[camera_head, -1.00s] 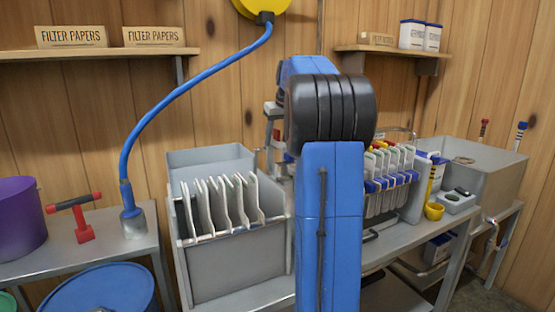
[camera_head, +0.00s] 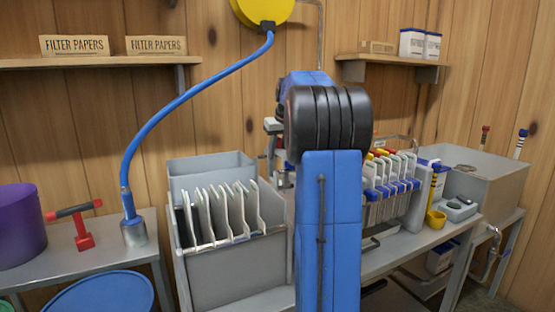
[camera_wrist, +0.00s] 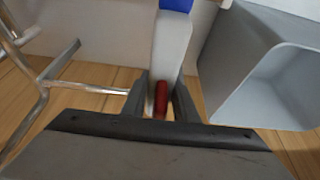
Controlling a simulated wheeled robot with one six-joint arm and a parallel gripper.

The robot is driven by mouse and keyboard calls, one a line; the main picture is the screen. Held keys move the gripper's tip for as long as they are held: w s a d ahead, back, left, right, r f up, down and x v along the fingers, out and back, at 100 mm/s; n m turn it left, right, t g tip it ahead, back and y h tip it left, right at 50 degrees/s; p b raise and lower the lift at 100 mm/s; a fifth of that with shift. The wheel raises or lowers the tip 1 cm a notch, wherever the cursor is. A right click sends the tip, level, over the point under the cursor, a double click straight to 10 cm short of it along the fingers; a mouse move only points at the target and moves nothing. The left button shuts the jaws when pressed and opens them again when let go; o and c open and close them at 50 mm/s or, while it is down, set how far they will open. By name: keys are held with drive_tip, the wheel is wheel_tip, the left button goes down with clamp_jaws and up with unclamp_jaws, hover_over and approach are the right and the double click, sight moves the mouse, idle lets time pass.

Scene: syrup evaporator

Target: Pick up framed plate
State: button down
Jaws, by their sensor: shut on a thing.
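In the wrist view my gripper (camera_wrist: 161,100) is shut around a red tab at the near end of a framed plate (camera_wrist: 170,45). The plate has a pale, white-grey body and a blue part at its far end. In the head view my blue and black arm hides my gripper and the held plate. Several white plates with blue parts and red, yellow and green tabs stand in a row in a rack (camera_head: 368,224) right of my arm. Several plain white plates (camera_head: 222,214) stand upright in a grey bin (camera_head: 232,270) left of my arm.
A blue hose (camera_head: 165,115), a red-handled tool (camera_head: 82,228) and a purple bucket (camera_head: 18,225) are at the left. Wall shelves hold boxes.

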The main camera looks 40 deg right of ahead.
wheel_tip(320, 180, up, 18)
idle(0.6)
drive_tip(key=shift+r, duration=0.45)
idle(0.4)
